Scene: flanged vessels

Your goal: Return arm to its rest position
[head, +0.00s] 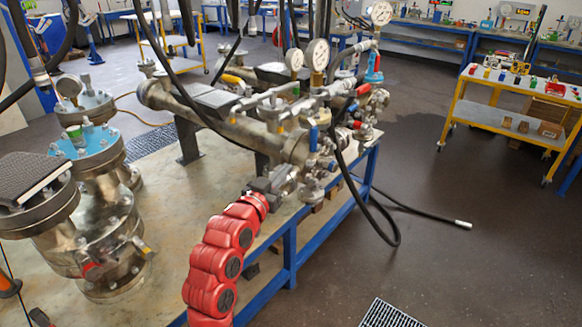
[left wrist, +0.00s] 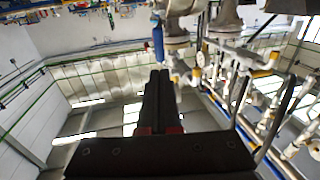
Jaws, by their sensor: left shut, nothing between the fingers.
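My left arm (head: 215,265), red and jointed, rises from the bottom of the head view. Its dark left gripper (head: 266,185) is beside the front end of a horizontal metal vessel (head: 225,120) with pipes and valves. In the left wrist view the two black fingers of the left gripper (left wrist: 160,76) lie together, with nothing between them. A blue valve handle (left wrist: 158,43) and metal fittings show just beyond the fingertips. I cannot tell whether the gripper touches any fitting. My right gripper is not in view.
Flanged vessels (head: 105,225) stand on the left of the blue-framed table (head: 290,255). Gauges (head: 317,55) rise above the pipework. A black hose (head: 392,235) hangs down to the floor. A yellow cart (head: 510,115) stands at right; the floor between is mostly clear.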

